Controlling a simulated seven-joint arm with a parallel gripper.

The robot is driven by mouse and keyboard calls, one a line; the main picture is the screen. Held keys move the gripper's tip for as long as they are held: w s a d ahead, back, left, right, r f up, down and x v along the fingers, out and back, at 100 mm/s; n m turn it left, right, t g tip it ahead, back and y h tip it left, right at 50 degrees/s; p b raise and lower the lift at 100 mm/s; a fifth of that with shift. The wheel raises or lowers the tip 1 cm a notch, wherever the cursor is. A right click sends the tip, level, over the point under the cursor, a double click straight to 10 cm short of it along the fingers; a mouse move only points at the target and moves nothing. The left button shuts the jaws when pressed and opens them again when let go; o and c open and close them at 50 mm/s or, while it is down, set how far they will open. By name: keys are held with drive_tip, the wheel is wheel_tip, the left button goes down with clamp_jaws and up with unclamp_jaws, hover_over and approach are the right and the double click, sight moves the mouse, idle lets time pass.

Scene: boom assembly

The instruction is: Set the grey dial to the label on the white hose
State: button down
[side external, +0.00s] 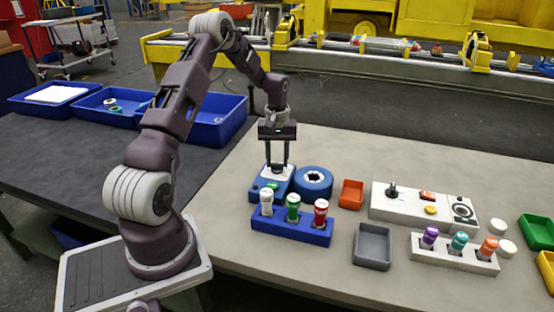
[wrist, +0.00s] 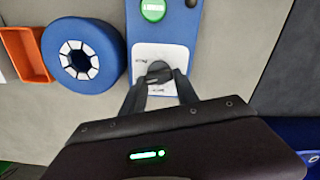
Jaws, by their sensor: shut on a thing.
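The grey dial (wrist: 158,72) sits on the white plate (wrist: 145,52) of a blue box (wrist: 178,22); small print beside the dial is too small to read. The blue box also shows in the side view (side external: 258,190). My gripper (wrist: 159,82) points down over the plate, with its two fingers shut on the dial; in the side view my gripper (side external: 277,167) largely hides the dial. The white hose (side external: 266,203) stands upright at the left end of a blue rack (side external: 290,232), beside a green and a red one. Its label cannot be read.
A blue ring-shaped part (side external: 314,181) stands close beside the box, then an orange tray (side external: 351,193). A grey tray (side external: 373,246), a white control panel (side external: 415,207) and a white rack (side external: 450,258) stand further right. The bench behind the box is clear.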

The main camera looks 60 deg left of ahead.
drive_tip(key=m, duration=0.4)
drive_tip(key=shift+w+m, duration=0.1)
drive_tip(key=shift+m, duration=0.2)
drive_tip(key=m, duration=0.4)
drive_tip(key=shift+d+m, duration=0.15)
drive_tip(key=shift+m, duration=0.15)
drive_tip(key=c, duration=0.9)
unclamp_jaws()
wheel_tip(320, 180, up, 7)
drive_tip(key=shift+r, duration=0.1)
